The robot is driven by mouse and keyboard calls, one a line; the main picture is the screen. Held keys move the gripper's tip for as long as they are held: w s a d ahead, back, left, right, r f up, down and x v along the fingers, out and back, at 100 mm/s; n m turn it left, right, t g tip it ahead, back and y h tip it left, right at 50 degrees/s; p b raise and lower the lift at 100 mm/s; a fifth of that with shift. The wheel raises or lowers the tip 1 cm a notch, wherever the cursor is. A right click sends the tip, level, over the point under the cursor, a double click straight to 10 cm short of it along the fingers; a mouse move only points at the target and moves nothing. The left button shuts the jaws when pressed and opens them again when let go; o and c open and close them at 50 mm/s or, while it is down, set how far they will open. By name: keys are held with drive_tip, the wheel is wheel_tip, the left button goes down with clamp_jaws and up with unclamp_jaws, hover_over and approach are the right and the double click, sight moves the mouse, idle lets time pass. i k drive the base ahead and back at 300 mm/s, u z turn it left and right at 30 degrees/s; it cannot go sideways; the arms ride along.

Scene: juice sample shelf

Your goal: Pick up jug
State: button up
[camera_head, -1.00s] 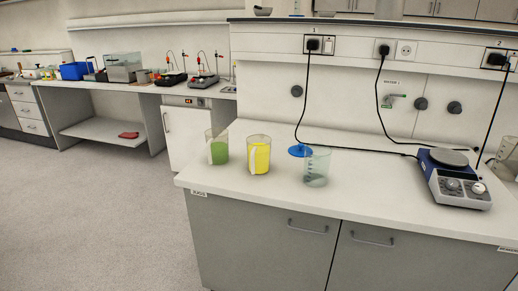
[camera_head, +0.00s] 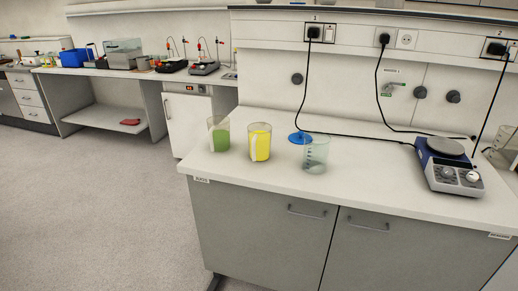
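Three jugs stand upright in a row on the left part of the white bench top. The left jug (camera_head: 219,136) holds green liquid. The middle jug (camera_head: 259,144) holds yellow liquid and has a pale handle on its front left. The right jug (camera_head: 315,156) is clear, with marks on its side, and looks empty or nearly so. The frames do not tell which jug is meant. My gripper and arm are not in view.
The white bench top (camera_head: 383,182) is clear between the jugs and a blue and grey hotplate (camera_head: 449,166) at the right. A blue round object (camera_head: 299,138) sits behind the clear jug. Black cables hang from wall sockets and cross the bench back. Open floor (camera_head: 95,220) lies at left.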

sight(260, 134)
drive_tip(key=u, duration=0.2)
drive_tip(key=k, duration=0.75)
drive_tip(key=u, duration=0.55)
drive_tip(key=k, duration=0.6)
drive_tip(key=u, duration=1)
drive_tip(key=i, duration=2.6)
drive_tip(key=z, duration=0.55)
